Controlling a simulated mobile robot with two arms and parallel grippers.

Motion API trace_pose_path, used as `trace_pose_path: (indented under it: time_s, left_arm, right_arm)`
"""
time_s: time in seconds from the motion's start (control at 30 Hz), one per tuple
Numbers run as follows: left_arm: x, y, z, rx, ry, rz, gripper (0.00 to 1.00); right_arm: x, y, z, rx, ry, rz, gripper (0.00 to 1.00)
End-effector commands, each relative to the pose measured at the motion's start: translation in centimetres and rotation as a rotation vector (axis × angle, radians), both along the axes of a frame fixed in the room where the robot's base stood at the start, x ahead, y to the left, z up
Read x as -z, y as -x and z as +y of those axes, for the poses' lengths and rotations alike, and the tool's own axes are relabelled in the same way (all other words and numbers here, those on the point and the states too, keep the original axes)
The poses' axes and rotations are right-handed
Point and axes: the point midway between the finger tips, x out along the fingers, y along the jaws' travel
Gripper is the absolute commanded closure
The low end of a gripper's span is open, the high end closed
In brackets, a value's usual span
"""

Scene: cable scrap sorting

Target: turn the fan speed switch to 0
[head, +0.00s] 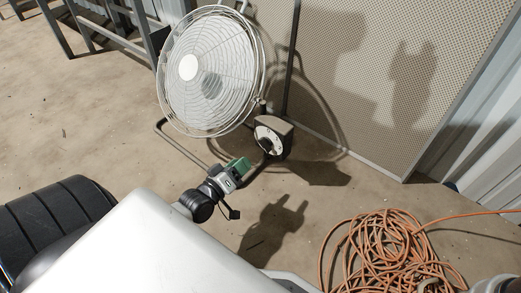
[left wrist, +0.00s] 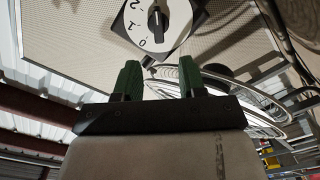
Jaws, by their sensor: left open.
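The fan speed switch (head: 270,139) is a dark box with a round white dial, low beside the fan (head: 210,70). In the left wrist view, its white dial (left wrist: 178,20) shows the numbers 2, 1 and 0 around a black knob (left wrist: 157,20). The knob's bar lies roughly up and down in that picture; I cannot tell which number it points to. My left gripper (head: 243,167) is open and empty, short of the switch. In the left wrist view, its green fingers (left wrist: 160,80) are apart, with the dial beyond them. My right gripper is not in view.
A coiled orange cable (head: 385,255) lies on the floor at the lower right. A perforated panel (head: 350,90) stands behind the fan and switch. Bare concrete floor (head: 85,125) lies left of the fan.

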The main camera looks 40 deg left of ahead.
Motion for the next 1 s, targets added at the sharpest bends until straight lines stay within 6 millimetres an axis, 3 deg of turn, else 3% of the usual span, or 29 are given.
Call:
trace_pose_path:
  time_s: [0.3, 0.5, 0.9, 1.0]
  left_arm:
    - [0.3, -6.1, -0.6, 0.0, 0.0, -0.009, 0.59]
    - [0.1, -8.6, -0.8, 0.001, 0.0, -0.008, 0.59]
    - [-0.2, -9.3, -0.9, 0.001, -0.002, -0.004, 0.59]
    - [-0.1, -9.3, -0.9, 0.001, -0.002, -0.004, 0.75]
  right_arm:
    - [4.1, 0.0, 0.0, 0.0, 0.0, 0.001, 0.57]
    - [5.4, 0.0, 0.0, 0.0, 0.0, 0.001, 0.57]
    - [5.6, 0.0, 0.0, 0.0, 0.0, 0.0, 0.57]
    - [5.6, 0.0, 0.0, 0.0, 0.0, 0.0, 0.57]
